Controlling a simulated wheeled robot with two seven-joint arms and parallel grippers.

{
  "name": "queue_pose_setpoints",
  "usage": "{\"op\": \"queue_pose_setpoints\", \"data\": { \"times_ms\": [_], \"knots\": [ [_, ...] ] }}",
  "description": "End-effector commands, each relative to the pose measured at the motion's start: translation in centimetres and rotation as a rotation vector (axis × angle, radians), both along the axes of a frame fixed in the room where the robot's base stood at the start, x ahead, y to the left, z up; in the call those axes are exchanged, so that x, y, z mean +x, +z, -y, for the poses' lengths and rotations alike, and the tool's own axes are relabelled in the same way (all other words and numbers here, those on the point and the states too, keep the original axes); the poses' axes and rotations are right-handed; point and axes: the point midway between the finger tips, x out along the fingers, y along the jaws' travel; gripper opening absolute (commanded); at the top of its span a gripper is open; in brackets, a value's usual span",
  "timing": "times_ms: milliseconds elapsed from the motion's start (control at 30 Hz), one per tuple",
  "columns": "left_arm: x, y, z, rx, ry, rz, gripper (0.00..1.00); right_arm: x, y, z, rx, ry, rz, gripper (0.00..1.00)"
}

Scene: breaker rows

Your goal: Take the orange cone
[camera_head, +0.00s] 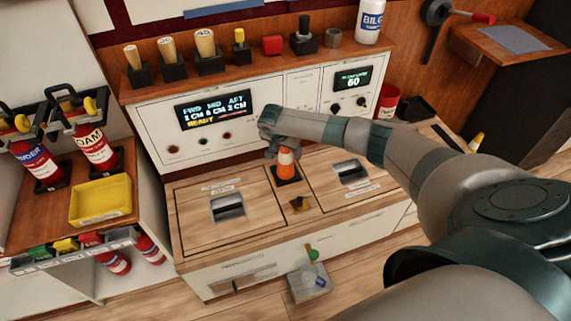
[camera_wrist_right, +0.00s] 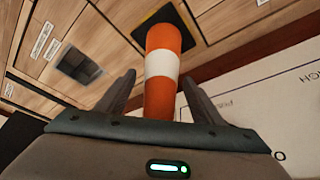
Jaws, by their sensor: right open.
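The orange cone (camera_head: 286,161) with a white band stands on a black square base (camera_head: 287,177) on the wooden counter, between two hatch lids. It also shows in the right wrist view (camera_wrist_right: 162,65), where it runs up between my fingers. My right gripper (camera_head: 277,146) is at the cone's top, coming in from the right side. In the right wrist view my right gripper (camera_wrist_right: 162,95) is open, with one finger on each side of the cone and a gap visible to each. My left gripper is not in view.
A white control panel (camera_head: 160,131) stands behind the counter. A small brass fitting (camera_head: 299,204) sits in front of the cone. A yellow tray (camera_head: 100,200) and red extinguishers (camera_head: 95,148) are at the left. A red container (camera_head: 388,100) stands behind my right arm.

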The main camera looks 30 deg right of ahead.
Motion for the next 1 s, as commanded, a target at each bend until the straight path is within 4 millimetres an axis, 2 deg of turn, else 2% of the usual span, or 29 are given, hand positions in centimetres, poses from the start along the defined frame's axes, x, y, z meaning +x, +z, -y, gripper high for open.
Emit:
{"op": "queue_pose_setpoints", "data": {
  "times_ms": [33,200,700,900,933,1000],
  "knots": [
    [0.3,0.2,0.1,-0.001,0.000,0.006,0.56,0.1,-0.7,0.2,-0.001,-0.001,-0.002,0.61],
    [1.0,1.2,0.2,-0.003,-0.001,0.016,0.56,0.4,-1.8,0.6,-0.001,0.000,0.001,0.61],
    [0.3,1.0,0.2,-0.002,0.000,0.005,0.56,0.4,-1.9,0.7,0.000,0.000,0.000,0.61],
    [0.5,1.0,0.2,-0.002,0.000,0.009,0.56,0.4,-1.9,0.7,0.000,0.000,0.000,0.13],
    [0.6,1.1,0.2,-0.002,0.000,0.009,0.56,0.4,-1.9,0.7,0.000,0.000,0.000,0.08],
    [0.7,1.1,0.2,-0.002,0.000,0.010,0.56,0.4,-1.8,0.7,0.000,0.000,0.001,0.08]
  ]
}}
